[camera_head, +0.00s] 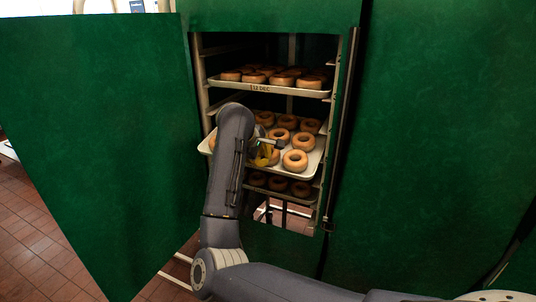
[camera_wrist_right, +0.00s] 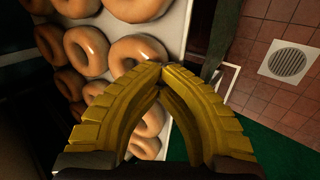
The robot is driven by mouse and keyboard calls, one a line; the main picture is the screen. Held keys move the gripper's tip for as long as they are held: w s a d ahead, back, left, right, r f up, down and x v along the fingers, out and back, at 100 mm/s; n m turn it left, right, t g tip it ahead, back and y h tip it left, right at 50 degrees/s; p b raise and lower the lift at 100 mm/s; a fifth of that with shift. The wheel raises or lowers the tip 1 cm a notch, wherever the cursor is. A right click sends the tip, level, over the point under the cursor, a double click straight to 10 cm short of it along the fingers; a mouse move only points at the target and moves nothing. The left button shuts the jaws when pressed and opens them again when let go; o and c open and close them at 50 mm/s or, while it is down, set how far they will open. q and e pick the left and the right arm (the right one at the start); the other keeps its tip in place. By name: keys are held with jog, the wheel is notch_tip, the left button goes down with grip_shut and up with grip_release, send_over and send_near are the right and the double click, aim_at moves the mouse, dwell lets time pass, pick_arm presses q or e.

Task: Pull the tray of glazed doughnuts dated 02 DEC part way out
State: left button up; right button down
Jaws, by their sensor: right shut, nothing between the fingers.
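A rack in a green cabinet holds trays of glazed doughnuts. The middle tray (camera_head: 312,163) sticks out past the others, with several doughnuts (camera_head: 294,160) on it. I cannot read a date on it; my arm hides part of its front. The top tray (camera_head: 300,92) has a label ending in DEC, its number unclear. A lower tray (camera_head: 304,198) sits further in. My right gripper (camera_head: 265,155) is at the middle tray's front. In the wrist view its yellow fingers (camera_wrist_right: 152,72) meet at the tips, empty, beside the tray edge (camera_wrist_right: 176,30). My left gripper is not in view.
A green panel (camera_head: 90,150) stands open at the left, and green cabinet wall (camera_head: 440,130) is at the right. The tiled floor (camera_head: 40,235) shows at lower left. A round floor drain (camera_wrist_right: 289,62) shows in the wrist view.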

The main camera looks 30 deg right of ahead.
jog(key=shift+s+a+f, duration=0.1)
jog(key=shift+s+a, duration=0.55)
jog(key=shift+a, duration=0.25)
jog(key=c, duration=2.1)
grip_release()
jog(key=o, duration=0.4)
jog(key=d+v, duration=0.1)
jog(key=v, duration=0.7)
jog(key=shift+r, duration=0.35)
jog(key=shift+a, duration=0.15)
